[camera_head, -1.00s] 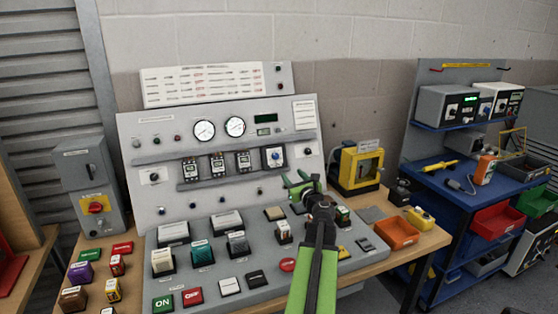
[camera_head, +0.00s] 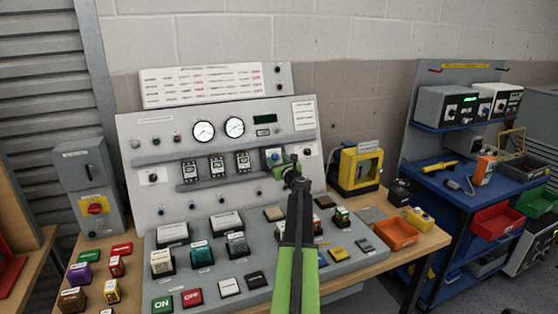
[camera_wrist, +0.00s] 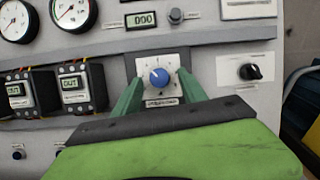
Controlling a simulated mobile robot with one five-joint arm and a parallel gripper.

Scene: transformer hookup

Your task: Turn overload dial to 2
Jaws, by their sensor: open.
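The overload dial (camera_wrist: 159,77) is a round blue knob on a white square plate, seen in the wrist view. Its plate also shows in the head view (camera_head: 273,155), partly hidden by my gripper. The numbers around the knob are too small to read. My gripper (camera_wrist: 157,88) is open, with one green finger on each side of the dial plate. In the head view my gripper (camera_head: 281,168) is up against the panel just below the dial. I cannot tell whether the fingers touch the knob.
A black knob (camera_wrist: 252,72) sits to the right of the dial. Two breaker-like modules (camera_wrist: 53,91) are to the left. A ledge (camera_wrist: 210,41) runs above the dial, below a small display (camera_wrist: 141,20). Several push blocks (camera_head: 230,222) cover the sloped console below.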

